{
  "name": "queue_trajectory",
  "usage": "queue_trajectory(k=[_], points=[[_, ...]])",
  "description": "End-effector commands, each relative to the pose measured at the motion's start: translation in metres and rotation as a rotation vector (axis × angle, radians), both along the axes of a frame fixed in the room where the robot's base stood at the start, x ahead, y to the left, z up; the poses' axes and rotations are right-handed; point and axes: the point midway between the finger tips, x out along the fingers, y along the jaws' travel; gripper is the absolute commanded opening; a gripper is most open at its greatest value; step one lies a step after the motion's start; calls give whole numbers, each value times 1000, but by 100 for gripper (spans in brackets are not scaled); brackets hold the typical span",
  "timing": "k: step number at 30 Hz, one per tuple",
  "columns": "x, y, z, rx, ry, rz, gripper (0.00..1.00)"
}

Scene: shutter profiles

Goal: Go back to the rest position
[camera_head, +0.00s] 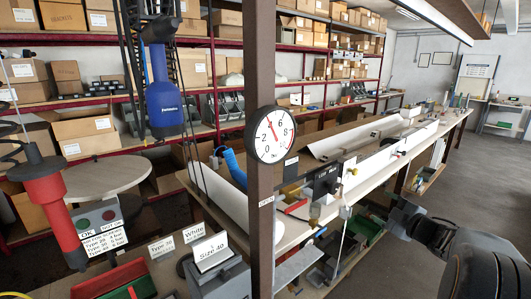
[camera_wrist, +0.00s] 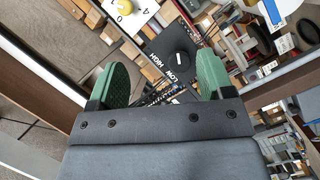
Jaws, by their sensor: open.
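My gripper (camera_wrist: 163,72) shows in the wrist view with its two green-padded fingers spread wide apart and nothing between them. Beyond the fingers is a black panel marked LOW and HIGH with a round dark knob (camera_wrist: 180,59). I cannot tell the exact distance to it, but no finger visibly touches it. In the head view my dark arm reaches in from the lower right beside the workbench (camera_head: 390,165). The gripper is small and hard to make out there.
A round pressure gauge (camera_head: 270,135) is beside a brown post (camera_head: 261,60). Blue (camera_head: 163,90) and red (camera_head: 52,200) hanging tools are at left. A long white profile (camera_head: 345,138) lies on the bench. Grey floor (camera_head: 440,185) at right is open.

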Motion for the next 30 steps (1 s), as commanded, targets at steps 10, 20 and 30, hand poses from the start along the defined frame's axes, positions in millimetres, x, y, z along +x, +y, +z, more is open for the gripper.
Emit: queue_trajectory(k=[10,20,30], points=[[-46,-66,-54,264,375,-871,74],[-171,75,-100,631,985,-1210,74],[-229,194,-84,696,1177,-980,74]])
